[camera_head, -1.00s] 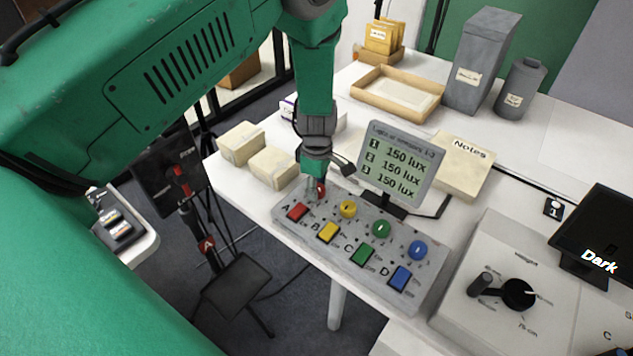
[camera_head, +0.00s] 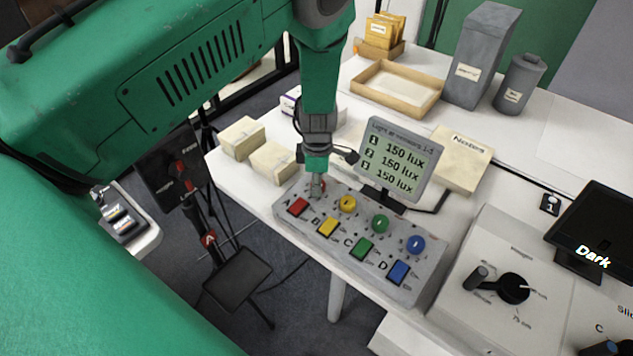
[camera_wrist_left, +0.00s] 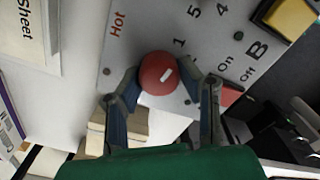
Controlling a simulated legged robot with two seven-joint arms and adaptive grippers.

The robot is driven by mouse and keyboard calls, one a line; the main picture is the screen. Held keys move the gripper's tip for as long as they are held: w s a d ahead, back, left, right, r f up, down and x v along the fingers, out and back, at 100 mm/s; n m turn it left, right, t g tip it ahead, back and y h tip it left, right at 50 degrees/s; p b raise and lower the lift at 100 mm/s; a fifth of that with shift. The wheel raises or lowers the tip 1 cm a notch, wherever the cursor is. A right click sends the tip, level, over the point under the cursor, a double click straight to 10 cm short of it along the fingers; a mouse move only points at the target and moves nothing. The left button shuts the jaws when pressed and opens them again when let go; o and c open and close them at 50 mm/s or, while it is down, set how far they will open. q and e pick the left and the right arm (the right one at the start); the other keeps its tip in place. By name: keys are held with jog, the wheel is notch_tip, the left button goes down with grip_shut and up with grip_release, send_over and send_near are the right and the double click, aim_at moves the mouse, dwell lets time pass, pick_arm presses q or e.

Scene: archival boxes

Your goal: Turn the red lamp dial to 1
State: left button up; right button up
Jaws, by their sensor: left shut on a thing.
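The red dial (camera_wrist_left: 160,74) sits on the grey control panel (camera_head: 340,249), at the panel's far left end. My left gripper (camera_head: 317,186) reaches down over it and hides most of it in the head view. In the left wrist view my left gripper (camera_wrist_left: 163,88) has a finger on each side of the dial and is shut on it. The dial's white mark points up and right, roughly toward the printed 1 (camera_wrist_left: 179,42). "Hot" and the numbers 5 and 4 are printed nearby. My right gripper is not in view.
Yellow (camera_head: 347,204), green (camera_head: 380,223) and blue (camera_head: 416,244) dials stand along the panel, with coloured switches in front. A screen (camera_head: 394,160) reading 150 lux on three lines stands just behind. Cream boxes (camera_head: 272,162) lie to the left.

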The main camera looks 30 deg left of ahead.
pick_arm(q)
jog(key=shift+d, duration=0.3)
jog(key=o, duration=0.9)
jog(key=shift+o, duration=1.2)
jog(key=shift+w, duration=0.2)
jog(key=shift+r, duration=0.3)
notch_tip(320, 180, up, 11)
jog(key=shift+r, duration=0.15)
